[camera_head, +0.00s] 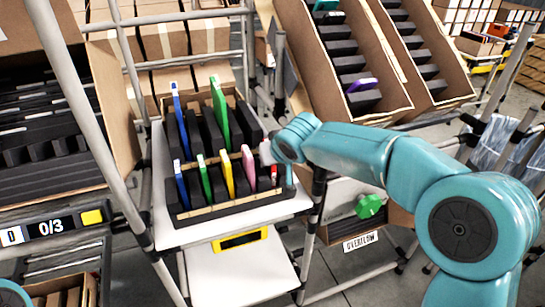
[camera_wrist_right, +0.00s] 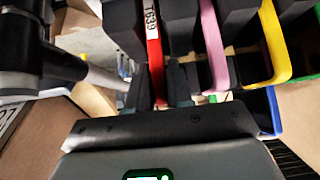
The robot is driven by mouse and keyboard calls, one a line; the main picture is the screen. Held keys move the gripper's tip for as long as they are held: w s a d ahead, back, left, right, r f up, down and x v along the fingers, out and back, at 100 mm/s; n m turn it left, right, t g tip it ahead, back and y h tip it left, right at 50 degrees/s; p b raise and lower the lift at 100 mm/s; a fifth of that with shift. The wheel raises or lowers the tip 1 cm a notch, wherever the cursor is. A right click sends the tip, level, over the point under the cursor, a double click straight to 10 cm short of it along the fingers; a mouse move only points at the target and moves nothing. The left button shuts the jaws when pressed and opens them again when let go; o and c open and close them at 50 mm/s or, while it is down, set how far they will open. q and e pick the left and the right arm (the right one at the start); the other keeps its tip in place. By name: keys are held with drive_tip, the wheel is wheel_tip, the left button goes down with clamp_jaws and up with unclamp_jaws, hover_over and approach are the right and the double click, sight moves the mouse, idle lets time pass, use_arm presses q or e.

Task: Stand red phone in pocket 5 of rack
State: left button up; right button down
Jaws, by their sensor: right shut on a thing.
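The red phone (camera_wrist_right: 153,50) with a white label stands at the right end of the rack's front row, beside the pink phone (camera_wrist_right: 213,45). Only a small red part of it (camera_head: 274,172) shows in the head view. My right gripper (camera_head: 272,158) is shut on it; the fingers (camera_wrist_right: 157,86) show on both sides of its near end in the wrist view. The rack (camera_head: 240,204) has black dividers in two rows. Whether the phone's base touches the pocket floor is hidden. My left gripper is out of view.
The front row also holds blue (camera_head: 181,186), green (camera_head: 205,180) and yellow (camera_head: 227,174) phones; the back row holds blue (camera_head: 178,108) and green (camera_head: 219,112) ones. Tilted cartons (camera_head: 340,55) stand behind right. A metal post (camera_head: 90,120) rises left of the rack.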

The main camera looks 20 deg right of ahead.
drive_tip(key=shift+f+b, duration=0.25)
drive_tip(key=shift+b, duration=0.15)
idle(0.8)
drive_tip(key=c, duration=0.9)
unclamp_jaws()
drive_tip(key=shift+c, duration=0.2)
drive_tip(key=shift+s+r, duration=0.1)
drive_tip(key=v, duration=1.6)
drive_tip(key=shift+r, duration=0.15)
wheel_tip(320, 180, up, 7)
drive_tip(key=p, duration=0.5)
